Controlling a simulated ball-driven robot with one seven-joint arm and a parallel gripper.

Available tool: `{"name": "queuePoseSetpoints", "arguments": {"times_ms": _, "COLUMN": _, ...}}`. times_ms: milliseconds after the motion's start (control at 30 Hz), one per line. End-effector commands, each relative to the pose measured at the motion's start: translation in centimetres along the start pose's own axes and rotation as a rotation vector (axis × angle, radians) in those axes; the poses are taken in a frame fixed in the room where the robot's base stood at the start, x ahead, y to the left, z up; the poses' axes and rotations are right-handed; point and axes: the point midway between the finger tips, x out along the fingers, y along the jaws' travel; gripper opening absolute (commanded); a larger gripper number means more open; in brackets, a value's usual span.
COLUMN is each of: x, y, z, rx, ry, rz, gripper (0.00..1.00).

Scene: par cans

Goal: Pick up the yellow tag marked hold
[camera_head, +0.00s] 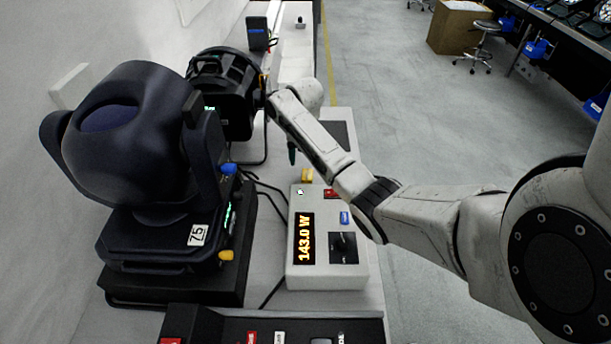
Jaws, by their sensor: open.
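A small yellow piece (307,175) lies on the bench just behind the white meter box; it may be the yellow tag, but no lettering on it can be read. My arm reaches from the right across the bench and bends down at its far end. The dark tip of my gripper (292,155) shows below the arm, behind and slightly left of the yellow piece, apart from it in the picture. Most of my gripper is hidden by the arm. No held thing shows.
The meter box (300,276) reads 143.0 W. A large dark moving-head light (135,140) marked 75 stands left, with a black par can (225,105) behind it. Cables lie between. A dark control panel (250,325) is in front. Open floor lies right.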

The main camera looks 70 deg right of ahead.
Motion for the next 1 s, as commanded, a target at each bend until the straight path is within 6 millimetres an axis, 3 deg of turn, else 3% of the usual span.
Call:
{"name": "queuePoseSetpoints", "arguments": {"times_ms": 167, "x": 1.2, "y": -0.2, "z": 0.1, "rx": 0.001, "ry": 0.002, "rz": -0.001, "gripper": 0.66}}
{"name": "queuePoseSetpoints", "arguments": {"times_ms": 433, "x": 4.8, "y": -0.6, "z": 0.4, "rx": 0.000, "ry": 0.000, "rz": -0.002, "gripper": 0.66}}
{"name": "queuePoseSetpoints", "arguments": {"times_ms": 733, "x": 5.5, "y": -0.5, "z": 0.5, "rx": 0.000, "ry": -0.002, "rz": 0.000, "gripper": 0.66}}
{"name": "queuePoseSetpoints", "arguments": {"times_ms": 1000, "x": 5.4, "y": -0.5, "z": 0.5, "rx": 0.000, "ry": -0.001, "rz": 0.000, "gripper": 0.42}}
